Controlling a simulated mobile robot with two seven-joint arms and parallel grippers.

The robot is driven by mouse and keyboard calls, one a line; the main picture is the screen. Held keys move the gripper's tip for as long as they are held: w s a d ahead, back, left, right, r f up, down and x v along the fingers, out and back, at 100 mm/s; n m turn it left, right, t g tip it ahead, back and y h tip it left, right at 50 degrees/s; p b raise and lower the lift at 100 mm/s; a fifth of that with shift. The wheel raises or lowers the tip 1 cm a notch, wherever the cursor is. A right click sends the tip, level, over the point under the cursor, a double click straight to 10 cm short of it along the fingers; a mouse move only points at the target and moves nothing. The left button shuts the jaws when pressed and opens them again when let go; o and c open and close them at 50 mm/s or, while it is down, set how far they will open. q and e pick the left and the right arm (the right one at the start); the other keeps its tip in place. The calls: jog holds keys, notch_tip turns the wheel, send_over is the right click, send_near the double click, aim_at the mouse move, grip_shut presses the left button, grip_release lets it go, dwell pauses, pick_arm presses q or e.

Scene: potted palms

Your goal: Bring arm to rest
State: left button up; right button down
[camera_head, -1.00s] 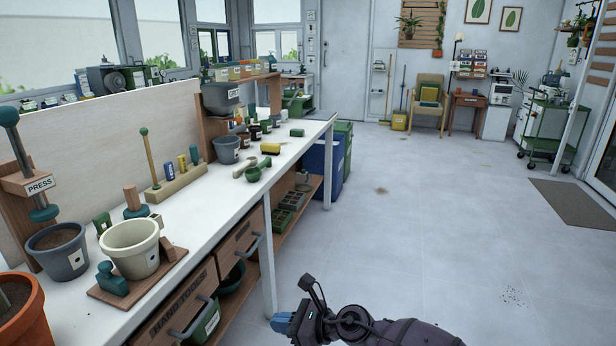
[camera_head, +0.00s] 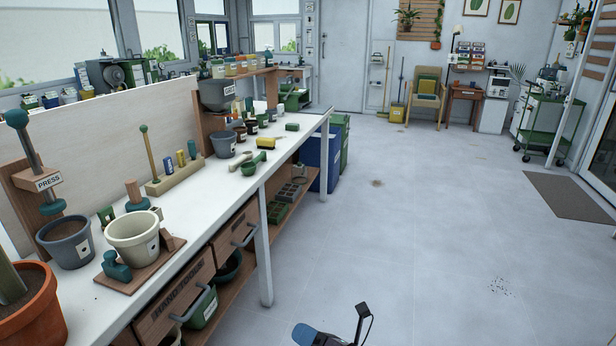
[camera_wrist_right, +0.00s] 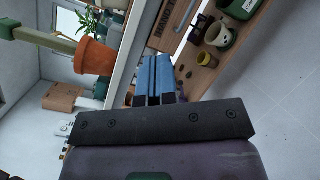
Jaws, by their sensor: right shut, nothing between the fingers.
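My right gripper (camera_head: 314,336) shows at the bottom edge of the head view, over the floor in front of the bench, with only its blue finger end and a thin black part in the picture. In the right wrist view its two blue fingers (camera_wrist_right: 158,80) lie side by side, shut with nothing between them. They point toward the bench's edge and lower shelf and appear apart from both. My left gripper is not in view.
The white bench (camera_head: 214,190) runs along the left. It carries a cream pot (camera_head: 133,238), a grey pot (camera_head: 66,243) and a terracotta pot (camera_head: 34,310). Drawers (camera_head: 176,293) and a wooden shelf (camera_head: 283,205) are below. The floor (camera_head: 430,240) to the right is clear.

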pick_arm(q)
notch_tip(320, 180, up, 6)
jog(key=p, duration=0.7)
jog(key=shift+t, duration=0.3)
pick_arm(e)
jog(key=s+d+f+m+h, duration=0.3)
jog(key=s+d+m+h, duration=1.1)
jog(key=s+d+m, duration=1.4)
jog(key=s+m, duration=0.2)
jog(key=m, duration=0.4)
jog(key=shift+m+t, duration=0.3)
jog(key=shift+m, duration=0.1)
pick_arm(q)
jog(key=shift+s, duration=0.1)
pick_arm(e)
jog(key=shift+s, duration=0.1)
